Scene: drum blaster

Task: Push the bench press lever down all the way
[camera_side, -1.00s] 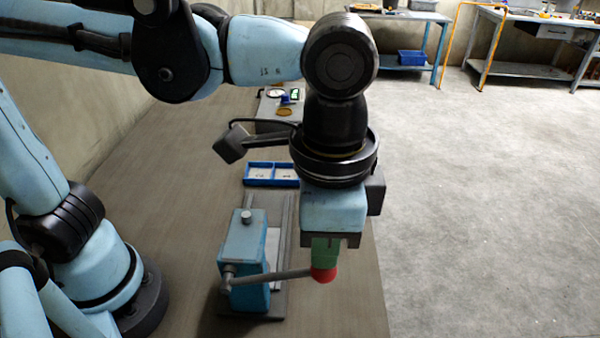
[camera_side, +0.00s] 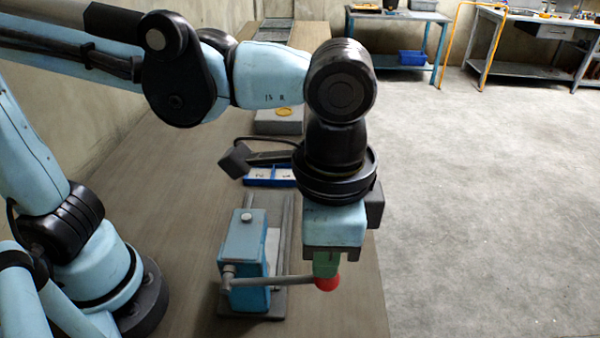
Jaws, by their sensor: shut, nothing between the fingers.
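The bench press (camera_side: 243,248) is a blue block on a dark base near the front of the bench. Its grey lever (camera_side: 275,281) runs to the right from a pivot on the press's front and ends in a red knob (camera_side: 327,283). The fingers appear to touch the knob from above or behind; the exact contact is hidden.
A blue divided tray (camera_side: 268,176) lies behind the press, partly hidden by my arm. A grey box with a yellow round item (camera_side: 284,111) stands farther back. The bench (camera_side: 165,200) is bare left of the press; its right edge drops to the concrete floor (camera_side: 480,220).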

